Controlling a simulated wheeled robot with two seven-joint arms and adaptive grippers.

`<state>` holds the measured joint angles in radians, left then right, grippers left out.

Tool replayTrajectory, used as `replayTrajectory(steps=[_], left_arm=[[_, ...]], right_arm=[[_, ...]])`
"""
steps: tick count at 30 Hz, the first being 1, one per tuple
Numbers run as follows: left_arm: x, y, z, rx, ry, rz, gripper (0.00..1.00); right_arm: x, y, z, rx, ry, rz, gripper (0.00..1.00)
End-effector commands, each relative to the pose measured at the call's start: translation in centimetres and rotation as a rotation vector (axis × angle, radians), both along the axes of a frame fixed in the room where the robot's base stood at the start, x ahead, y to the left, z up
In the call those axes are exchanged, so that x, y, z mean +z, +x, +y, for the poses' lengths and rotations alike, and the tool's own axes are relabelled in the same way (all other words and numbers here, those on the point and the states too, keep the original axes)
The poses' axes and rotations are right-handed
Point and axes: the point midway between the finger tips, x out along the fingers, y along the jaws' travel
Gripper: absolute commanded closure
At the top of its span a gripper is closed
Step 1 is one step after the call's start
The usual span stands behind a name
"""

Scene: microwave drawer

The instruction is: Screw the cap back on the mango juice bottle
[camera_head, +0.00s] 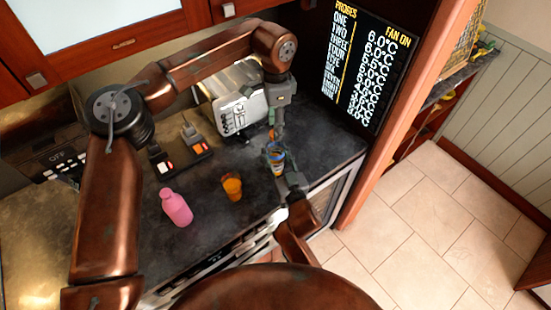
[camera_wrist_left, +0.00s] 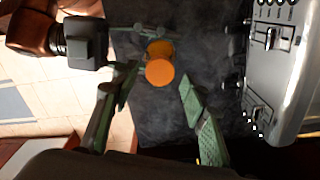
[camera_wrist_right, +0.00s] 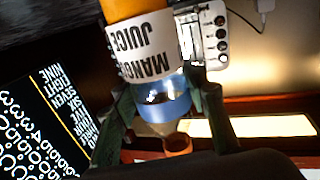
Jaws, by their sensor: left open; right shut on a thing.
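The mango juice bottle (camera_head: 278,158) stands upright near the counter's right end. Its white label (camera_wrist_right: 145,48) shows upside down in the right wrist view, with a blue band (camera_wrist_right: 165,108) at the shoulder. My right gripper (camera_head: 283,171) is shut on the bottle from the front. The orange cap (camera_wrist_left: 159,72) is at the top of the neck; it also shows in the right wrist view (camera_wrist_right: 177,145). I cannot tell whether it is seated or threaded. My left gripper (camera_wrist_left: 158,78) is open above the bottle, its fingers apart on either side of the cap.
An orange cup (camera_head: 232,187) and a pink bottle (camera_head: 176,207) stand on the dark counter (camera_head: 125,205) to the left. A silver appliance (camera_head: 238,105) stands behind the bottle. A black display board (camera_head: 362,62) is at the right, with tiled floor (camera_head: 430,215) beyond the counter.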

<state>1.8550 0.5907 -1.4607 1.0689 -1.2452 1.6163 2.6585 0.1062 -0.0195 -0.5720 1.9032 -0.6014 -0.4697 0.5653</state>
Motion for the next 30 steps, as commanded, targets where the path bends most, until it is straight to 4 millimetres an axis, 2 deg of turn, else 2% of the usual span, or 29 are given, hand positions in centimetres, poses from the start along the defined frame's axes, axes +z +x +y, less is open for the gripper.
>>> replayTrajectory(steps=[6, 17, 30], left_arm=[[-2.0, 0.0, 0.0, 0.000, 0.000, 0.000, 0.59], [-2.3, 0.0, 0.0, 0.000, -0.001, -0.001, 0.60], [-2.3, 0.0, 0.0, 0.000, -0.001, -0.001, 0.90]], right_arm=[[-0.1, 0.0, 0.0, 0.000, 0.000, 0.001, 1.00], [-0.1, 0.0, 0.0, 0.000, -0.001, 0.002, 1.00], [-0.1, 0.0, 0.0, 0.000, 0.000, 0.001, 1.00]])
